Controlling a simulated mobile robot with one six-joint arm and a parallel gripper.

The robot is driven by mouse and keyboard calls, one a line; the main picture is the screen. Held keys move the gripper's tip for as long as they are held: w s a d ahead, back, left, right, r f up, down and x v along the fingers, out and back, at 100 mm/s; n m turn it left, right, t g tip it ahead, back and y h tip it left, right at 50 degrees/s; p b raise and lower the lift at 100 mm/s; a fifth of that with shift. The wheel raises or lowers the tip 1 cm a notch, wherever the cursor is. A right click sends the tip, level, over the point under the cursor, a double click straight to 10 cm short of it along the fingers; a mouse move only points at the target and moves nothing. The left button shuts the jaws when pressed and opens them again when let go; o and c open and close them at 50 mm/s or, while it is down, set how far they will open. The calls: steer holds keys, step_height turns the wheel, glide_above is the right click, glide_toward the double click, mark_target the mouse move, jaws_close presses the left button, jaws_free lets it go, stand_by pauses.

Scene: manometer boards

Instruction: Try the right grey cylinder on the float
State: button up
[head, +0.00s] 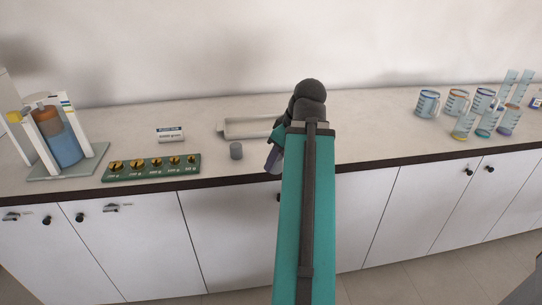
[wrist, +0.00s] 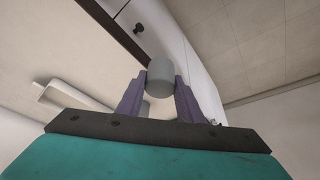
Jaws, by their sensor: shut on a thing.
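My gripper (wrist: 160,95) is shut on a grey cylinder (wrist: 160,74), held between its two purple fingertips in the wrist view. Another grey cylinder (head: 236,151) stands upright on the counter, left of my gripper. The float stand (head: 92,160) is at the far left, with a clear vessel of blue liquid (head: 66,150). A brown-orange body (head: 47,122), seemingly the float, shows at its top.
A green strip (head: 151,170) with several brass weights lies left of the standing cylinder. A small display block (head: 170,135) is behind it. A pale tray (head: 246,129) lies behind my gripper. Several cups (head: 428,103) and tall vessels stand far right.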

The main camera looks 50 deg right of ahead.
steer(key=w+a+f, duration=0.2)
steer(key=w+a, duration=2.3)
steer(key=w+a+f+m, duration=0.1)
steer(key=w+a, duration=0.3)
steer(key=a, duration=0.9)
steer(key=shift+a, duration=0.25)
